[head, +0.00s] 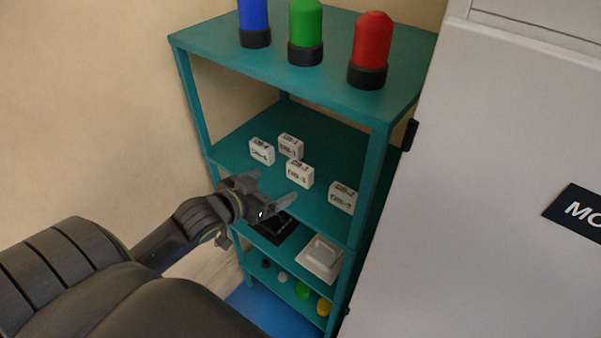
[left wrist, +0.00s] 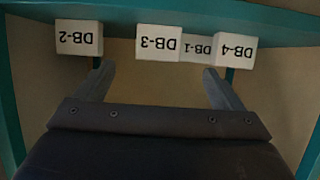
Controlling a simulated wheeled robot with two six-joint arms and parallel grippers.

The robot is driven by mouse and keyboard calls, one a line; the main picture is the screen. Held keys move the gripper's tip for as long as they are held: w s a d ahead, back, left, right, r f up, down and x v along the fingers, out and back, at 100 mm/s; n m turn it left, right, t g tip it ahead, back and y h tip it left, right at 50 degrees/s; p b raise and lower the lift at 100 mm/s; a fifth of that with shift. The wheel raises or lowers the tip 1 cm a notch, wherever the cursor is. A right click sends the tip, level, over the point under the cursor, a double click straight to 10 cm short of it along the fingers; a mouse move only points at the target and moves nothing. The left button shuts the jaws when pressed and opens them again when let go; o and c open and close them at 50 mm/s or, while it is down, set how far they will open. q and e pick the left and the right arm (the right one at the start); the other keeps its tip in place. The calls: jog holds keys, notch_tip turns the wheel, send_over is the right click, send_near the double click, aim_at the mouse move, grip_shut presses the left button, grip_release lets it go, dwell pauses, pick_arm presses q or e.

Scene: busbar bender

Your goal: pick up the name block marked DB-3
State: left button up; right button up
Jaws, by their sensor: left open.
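The white name block DB-3 (head: 299,174) stands on the middle shelf, in front of the block DB-1 (head: 290,147). My left gripper (head: 276,187) is open and empty at the shelf's front edge, short of DB-3. In the left wrist view the labels are upside down, and DB-3 (left wrist: 158,43) is ahead, between the directions of the two fingertips (left wrist: 158,78). DB-1 (left wrist: 196,48) is partly hidden behind DB-3 and DB-4. My right gripper is in neither view.
Block DB-4 (head: 261,152) stands left of DB-3 and block DB-2 (head: 342,198) to its right. The teal rack (head: 352,231) has posts on both sides. Blue, green and red lamps (head: 369,50) stand on top. A grey cabinet (head: 500,150) is at right.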

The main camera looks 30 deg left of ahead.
aim_at(297, 173)
pick_arm(q)
jog(key=x, duration=0.6)
jog(key=shift+w+p, duration=0.2)
jog(key=shift+p, duration=0.1)
jog(key=shift+r+p+x, duration=0.15)
jog(key=shift+p+x, duration=0.25)
jog(key=shift+x, duration=0.75)
jog(key=shift+r+p+x, duration=0.1)
jog(key=shift+p+x, duration=0.3)
jog(key=shift+x, duration=0.8)
jog(key=shift+w+d+f, duration=0.2)
jog(key=shift+w+d, duration=0.05)
jog(key=shift+w, duration=0.2)
jog(key=shift+c, duration=0.7)
jog(key=c, duration=0.9)
